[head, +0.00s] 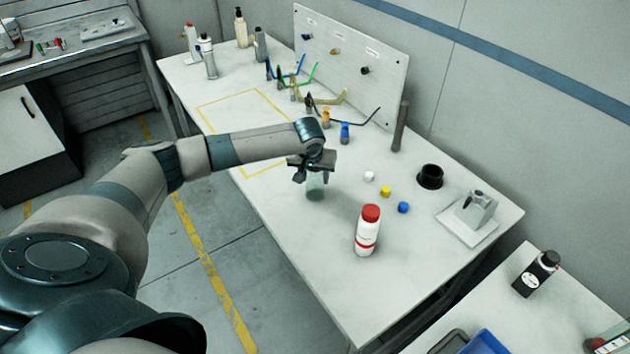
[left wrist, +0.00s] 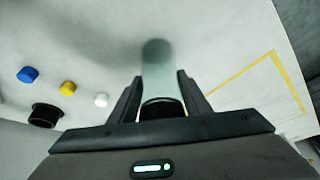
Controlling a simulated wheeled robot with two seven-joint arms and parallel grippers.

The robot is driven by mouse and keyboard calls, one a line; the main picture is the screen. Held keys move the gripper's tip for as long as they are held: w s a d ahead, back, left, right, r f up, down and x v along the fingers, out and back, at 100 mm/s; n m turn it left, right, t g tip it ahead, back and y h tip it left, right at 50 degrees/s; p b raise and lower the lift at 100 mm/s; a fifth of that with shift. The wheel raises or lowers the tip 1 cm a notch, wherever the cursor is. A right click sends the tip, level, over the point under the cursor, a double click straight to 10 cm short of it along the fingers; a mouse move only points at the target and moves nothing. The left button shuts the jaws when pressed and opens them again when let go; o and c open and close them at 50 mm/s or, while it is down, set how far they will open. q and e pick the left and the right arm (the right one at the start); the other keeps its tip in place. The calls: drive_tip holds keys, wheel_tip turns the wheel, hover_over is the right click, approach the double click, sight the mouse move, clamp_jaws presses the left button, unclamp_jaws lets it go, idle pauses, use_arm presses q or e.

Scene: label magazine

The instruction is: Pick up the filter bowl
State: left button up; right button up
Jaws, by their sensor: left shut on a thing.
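The filter bowl (head: 316,188) is a clear, greenish cylinder near the front edge of the white table. My left gripper (head: 311,172) is above it and shut on its upper part. In the left wrist view the bowl (left wrist: 158,72) stands between the two dark fingers (left wrist: 157,92), with a dark band at its near end. A soft shadow lies by its far end; I cannot tell whether it touches the table. The gripper hides part of its top in the head view. My right gripper is not in view.
A red-capped white bottle (head: 368,231) stands to the right. White (head: 369,176), yellow (head: 386,192) and blue (head: 403,207) caps and a black ring (head: 430,177) lie nearby. A yellow-outlined area (head: 235,115) is mostly bare.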

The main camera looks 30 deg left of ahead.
use_arm(q)
drive_tip(key=shift+r, duration=0.1)
drive_tip(key=shift+r+b, duration=0.45)
drive_tip(key=shift+r, duration=0.3)
drive_tip(key=w+d+r+b, duration=0.3)
drive_tip(key=d+r+b, duration=0.1)
drive_tip(key=d+r, duration=0.5)
drive_tip(key=shift+w+d+r+b, duration=0.2)
drive_tip(key=shift+d+b, duration=0.1)
drive_tip(key=shift+d, duration=0.85)
